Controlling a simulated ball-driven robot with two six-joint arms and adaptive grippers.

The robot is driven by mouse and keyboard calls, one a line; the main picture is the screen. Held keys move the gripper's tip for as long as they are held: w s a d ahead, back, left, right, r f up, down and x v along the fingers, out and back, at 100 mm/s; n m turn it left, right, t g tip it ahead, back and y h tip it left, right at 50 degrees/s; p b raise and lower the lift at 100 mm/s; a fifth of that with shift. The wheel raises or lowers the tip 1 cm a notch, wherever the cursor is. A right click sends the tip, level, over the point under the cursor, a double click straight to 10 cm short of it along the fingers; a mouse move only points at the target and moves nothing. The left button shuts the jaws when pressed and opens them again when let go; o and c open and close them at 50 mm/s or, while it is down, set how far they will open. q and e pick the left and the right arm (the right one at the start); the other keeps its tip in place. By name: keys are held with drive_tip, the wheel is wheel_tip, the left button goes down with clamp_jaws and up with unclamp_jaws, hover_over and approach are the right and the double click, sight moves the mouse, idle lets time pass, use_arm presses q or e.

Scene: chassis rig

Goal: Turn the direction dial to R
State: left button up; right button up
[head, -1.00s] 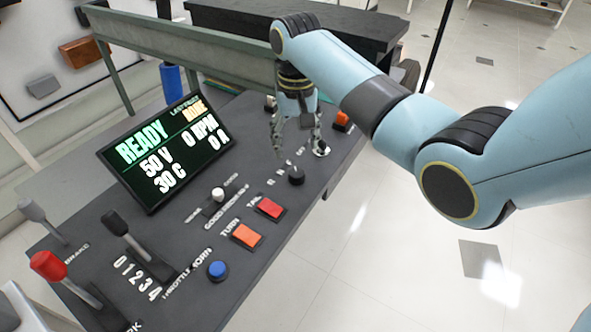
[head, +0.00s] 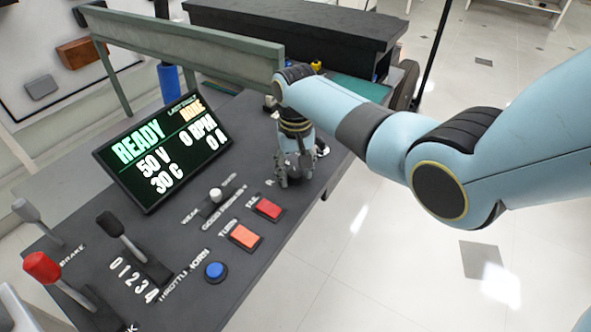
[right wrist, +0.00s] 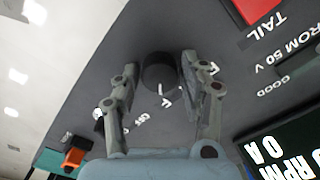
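The direction dial (right wrist: 160,72) is a dark round knob on the grey console, seen in the right wrist view with white letters beside it, partly hidden. In the head view my right gripper (head: 294,184) covers the dial. In the right wrist view the gripper (right wrist: 160,62) is open, one finger on each side of the dial, with small gaps showing. Which letter the dial points to cannot be told. My left gripper is not in view.
A tilted display (head: 164,150) reading READY stands to the left of the gripper. Red (head: 268,208) and orange (head: 244,236) switches, a blue button (head: 215,271) and a white-topped selector (head: 216,195) sit nearby. A green-grey rail (head: 190,50) runs behind.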

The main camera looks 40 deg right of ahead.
drive_tip(key=c, duration=0.7)
drive_tip(key=n+p, duration=0.2)
drive_tip(key=shift+r+n, duration=0.15)
drive_tip(key=shift+n, duration=0.25)
drive_tip(key=n+p, duration=0.1)
drive_tip(key=n, duration=0.2)
drive_tip(key=shift+n+p, duration=0.35)
drive_tip(key=shift+n, duration=0.05)
drive_tip(key=n+p, duration=0.1)
drive_tip(key=n, duration=0.4)
drive_tip(key=n+p, duration=0.1)
drive_tip(key=n, duration=0.5)
